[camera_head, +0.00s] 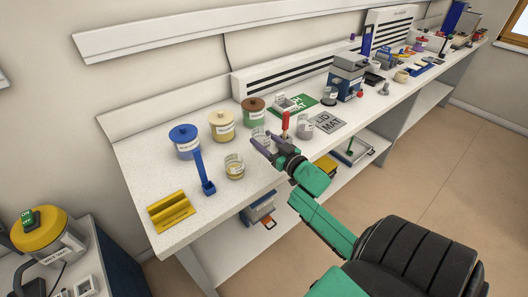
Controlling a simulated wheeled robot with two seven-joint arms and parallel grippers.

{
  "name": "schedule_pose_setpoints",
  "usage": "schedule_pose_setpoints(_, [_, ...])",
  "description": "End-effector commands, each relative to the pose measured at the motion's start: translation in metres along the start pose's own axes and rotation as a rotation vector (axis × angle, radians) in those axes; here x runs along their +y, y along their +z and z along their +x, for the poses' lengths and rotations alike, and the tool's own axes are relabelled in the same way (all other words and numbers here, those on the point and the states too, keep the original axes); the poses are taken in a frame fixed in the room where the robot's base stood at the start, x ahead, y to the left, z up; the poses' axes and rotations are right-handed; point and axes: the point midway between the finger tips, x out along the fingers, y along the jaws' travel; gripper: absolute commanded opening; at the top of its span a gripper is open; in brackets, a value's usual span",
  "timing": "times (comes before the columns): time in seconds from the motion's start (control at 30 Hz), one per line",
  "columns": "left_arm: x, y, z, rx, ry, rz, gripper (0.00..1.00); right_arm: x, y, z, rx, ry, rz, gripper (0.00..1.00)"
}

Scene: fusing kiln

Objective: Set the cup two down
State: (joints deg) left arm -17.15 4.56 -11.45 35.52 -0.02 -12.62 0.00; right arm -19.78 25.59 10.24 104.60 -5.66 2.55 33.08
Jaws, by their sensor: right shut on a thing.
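My right gripper (262,146) is over the front part of the white bench, shut on a clear glass cup (258,133) that is partly hidden behind the fingers. The cup looks upright; I cannot tell whether its base touches the bench. A second clear cup with yellowish contents (234,168) stands to the left, nearer the front edge. Another labelled clear cup (306,128) stands to the right, and a clear cup with dark contents (330,97) is farther right. The cup labels are too small to read. My left gripper is not in view.
A blue upright stand (203,175) and yellow rack (171,212) are at left. A red-handled tool (285,123) and grey lid mat (327,123) are right of my gripper.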

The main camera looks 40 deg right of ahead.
Motion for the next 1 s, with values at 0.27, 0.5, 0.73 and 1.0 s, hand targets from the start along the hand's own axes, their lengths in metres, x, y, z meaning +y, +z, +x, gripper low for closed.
schedule_pose_setpoints(0.27, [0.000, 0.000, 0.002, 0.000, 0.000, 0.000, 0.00, 0.001, 0.047, 0.000, 0.001, 0.001, 0.001, 0.08])
schedule_pose_setpoints(0.5, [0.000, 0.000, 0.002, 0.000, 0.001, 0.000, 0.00, 0.000, 0.050, 0.000, 0.002, -0.001, -0.001, 0.08])
schedule_pose_setpoints(0.73, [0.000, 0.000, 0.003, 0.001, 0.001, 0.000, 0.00, 0.000, 0.053, 0.000, 0.001, 0.000, -0.001, 0.94])
schedule_pose_setpoints(1.0, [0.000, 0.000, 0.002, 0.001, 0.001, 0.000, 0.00, 0.000, 0.051, 0.000, 0.001, 0.000, -0.001, 0.94])
